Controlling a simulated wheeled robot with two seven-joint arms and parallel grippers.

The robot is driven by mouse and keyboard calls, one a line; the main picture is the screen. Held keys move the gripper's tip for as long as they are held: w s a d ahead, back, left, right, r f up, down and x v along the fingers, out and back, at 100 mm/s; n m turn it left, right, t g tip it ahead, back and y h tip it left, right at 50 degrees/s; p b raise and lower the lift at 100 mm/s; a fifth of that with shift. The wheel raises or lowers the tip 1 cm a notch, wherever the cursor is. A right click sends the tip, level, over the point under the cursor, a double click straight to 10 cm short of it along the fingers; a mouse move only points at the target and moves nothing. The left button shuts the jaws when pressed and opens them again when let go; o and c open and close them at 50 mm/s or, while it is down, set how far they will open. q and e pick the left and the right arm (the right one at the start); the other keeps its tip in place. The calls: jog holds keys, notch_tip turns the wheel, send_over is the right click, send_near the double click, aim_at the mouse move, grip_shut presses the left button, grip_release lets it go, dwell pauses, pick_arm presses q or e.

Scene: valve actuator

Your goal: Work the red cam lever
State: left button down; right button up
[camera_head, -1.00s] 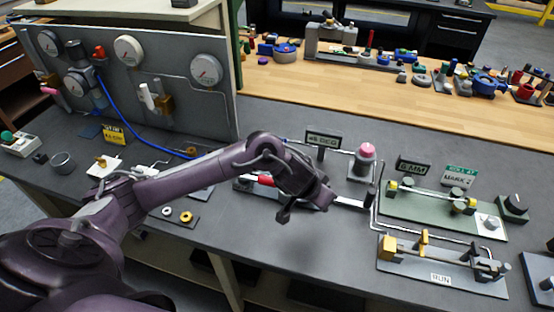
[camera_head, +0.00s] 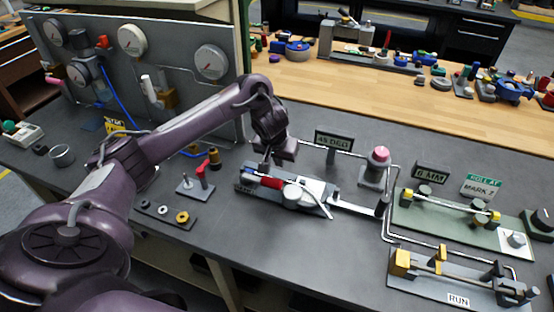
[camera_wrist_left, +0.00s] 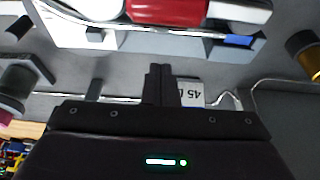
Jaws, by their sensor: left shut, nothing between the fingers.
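A long fixture on the grey bench carries a red handle-like part (camera_head: 265,181) beside a rounded pale body (camera_head: 298,195) with a pale arm slanting toward the front right. In the left wrist view the red part (camera_wrist_left: 198,10) lies at the top edge, partly cut off. A smaller upright red-handled lever (camera_head: 202,174) stands on a separate plate to the left. The pictures do not settle which is the cam lever. My left gripper (camera_head: 270,164) points down just behind the fixture's red part. Its fingers (camera_wrist_left: 160,84) are together and empty, apart from the red part in the wrist view.
A 45 DEG sign (camera_head: 333,140) stands behind the fixture. A pink-topped post (camera_head: 379,159) and a green plate (camera_head: 450,222) are to the right. A plate with rings (camera_head: 165,213) lies front left. The gauge panel (camera_head: 140,85) rises behind my arm. Bare bench lies in front of the fixture.

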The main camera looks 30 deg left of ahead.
aim_at(261, 180)
pick_arm(q)
jog(key=shift+s+f+p, duration=0.1)
jog(key=shift+f+p, duration=0.2)
jog(key=shift+f, duration=0.1)
jog(key=s, duration=0.1)
jog(key=s+p, duration=0.1)
jog(key=s, duration=0.1)
jog(key=shift+d+r, duration=0.15)
jog(key=shift+d, duration=0.2)
jog(key=shift+s+d, duration=0.1)
jog(key=shift+s, duration=0.2)
jog(key=shift+w, duration=0.1)
